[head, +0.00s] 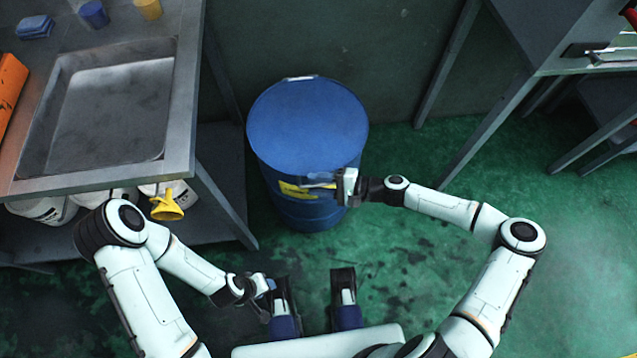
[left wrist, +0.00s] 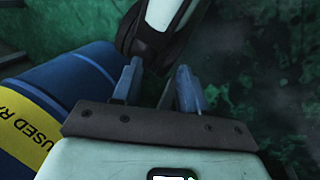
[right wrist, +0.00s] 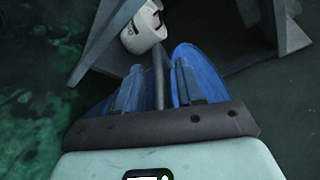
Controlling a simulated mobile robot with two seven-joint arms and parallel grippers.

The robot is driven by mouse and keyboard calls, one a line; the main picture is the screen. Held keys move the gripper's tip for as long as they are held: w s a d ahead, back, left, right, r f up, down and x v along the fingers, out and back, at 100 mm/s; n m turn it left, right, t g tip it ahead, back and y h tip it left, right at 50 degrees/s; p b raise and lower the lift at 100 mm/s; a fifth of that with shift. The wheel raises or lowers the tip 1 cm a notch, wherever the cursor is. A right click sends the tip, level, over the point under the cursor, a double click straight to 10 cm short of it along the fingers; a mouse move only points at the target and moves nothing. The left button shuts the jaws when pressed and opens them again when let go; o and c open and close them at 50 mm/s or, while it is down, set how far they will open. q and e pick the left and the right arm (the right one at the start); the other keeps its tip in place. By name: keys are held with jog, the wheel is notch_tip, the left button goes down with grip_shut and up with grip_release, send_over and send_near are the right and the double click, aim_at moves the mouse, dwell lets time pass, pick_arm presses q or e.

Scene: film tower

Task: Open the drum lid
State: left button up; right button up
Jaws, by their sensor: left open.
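The blue drum (head: 300,205) stands upright on the green floor with its round lid (head: 305,125) lying flat on top, closed. A pale piece sits on the lid's back edge. My right gripper (head: 318,180) is at the drum's front right rim, pointing left. In the right wrist view its fingers (right wrist: 160,85) are apart, with a thin dark bar between them; whether they touch it I cannot tell. My left gripper (head: 268,284) is open and empty, low in front of the drum. The left wrist view shows the drum's side with its yellow label (left wrist: 22,132).
A metal sink bench (head: 185,130) stands close on the drum's left, with a yellow funnel (head: 167,206) and white containers (head: 42,209) below. A grey table (head: 570,55) stands at the right. The floor right of the drum is clear.

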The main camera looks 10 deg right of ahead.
grip_shut()
pick_arm(q)
jog(key=shift+r, duration=0.1)
pick_arm(e)
jog(key=shift+r, duration=0.1)
